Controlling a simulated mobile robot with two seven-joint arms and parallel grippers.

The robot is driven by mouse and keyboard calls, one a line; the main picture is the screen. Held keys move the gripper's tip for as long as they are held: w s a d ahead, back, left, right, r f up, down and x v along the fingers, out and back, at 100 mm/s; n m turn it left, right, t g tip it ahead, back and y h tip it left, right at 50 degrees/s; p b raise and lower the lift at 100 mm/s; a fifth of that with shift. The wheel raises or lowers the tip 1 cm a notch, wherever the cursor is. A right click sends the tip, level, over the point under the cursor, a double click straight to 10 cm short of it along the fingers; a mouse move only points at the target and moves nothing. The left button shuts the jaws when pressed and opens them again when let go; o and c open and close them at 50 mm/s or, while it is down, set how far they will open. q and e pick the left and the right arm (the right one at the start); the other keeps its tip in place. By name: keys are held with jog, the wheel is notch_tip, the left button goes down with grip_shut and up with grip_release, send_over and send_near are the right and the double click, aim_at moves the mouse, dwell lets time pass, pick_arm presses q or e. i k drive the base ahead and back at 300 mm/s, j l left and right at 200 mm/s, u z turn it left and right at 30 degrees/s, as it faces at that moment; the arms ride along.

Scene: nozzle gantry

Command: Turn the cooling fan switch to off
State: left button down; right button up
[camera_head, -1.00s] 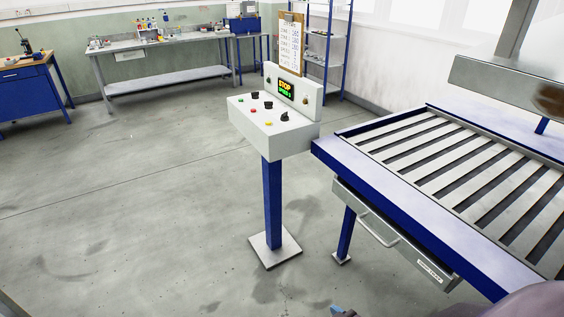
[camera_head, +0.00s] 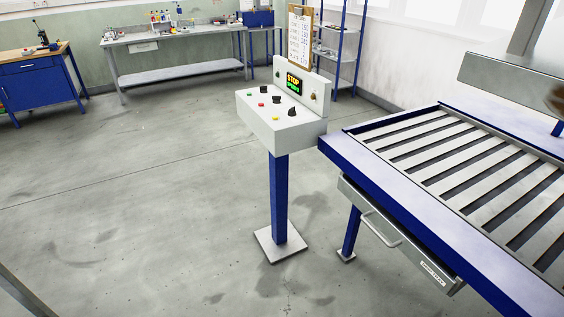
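A white control box (camera_head: 283,121) stands on a blue post in the middle of the head view. Its sloped top carries several small coloured buttons and black rotary knobs, among them a left knob (camera_head: 264,90), a middle knob (camera_head: 277,99) and a right knob (camera_head: 292,112). A small display (camera_head: 294,82) on its back panel reads STOP in yellow with green text below. The labels are too small to read, so I cannot tell which control is the cooling fan switch. Neither of my grippers is in view.
A blue-framed slatted table (camera_head: 365,166) with a drawer (camera_head: 397,238) stands close on the right of the control box. A clipboard (camera_head: 299,36) rises behind the box. Workbenches (camera_head: 178,78) line the back wall. The floor (camera_head: 150,200) left of the post is clear.

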aim_at(276, 100)
jog(key=i+j, duration=0.3)
jog(key=i+j+z, duration=0.15)
jog(key=i+j, duration=0.15)
jog(key=j, duration=0.15)
jog(key=i+j, duration=0.25)
jog(key=j, duration=0.15)
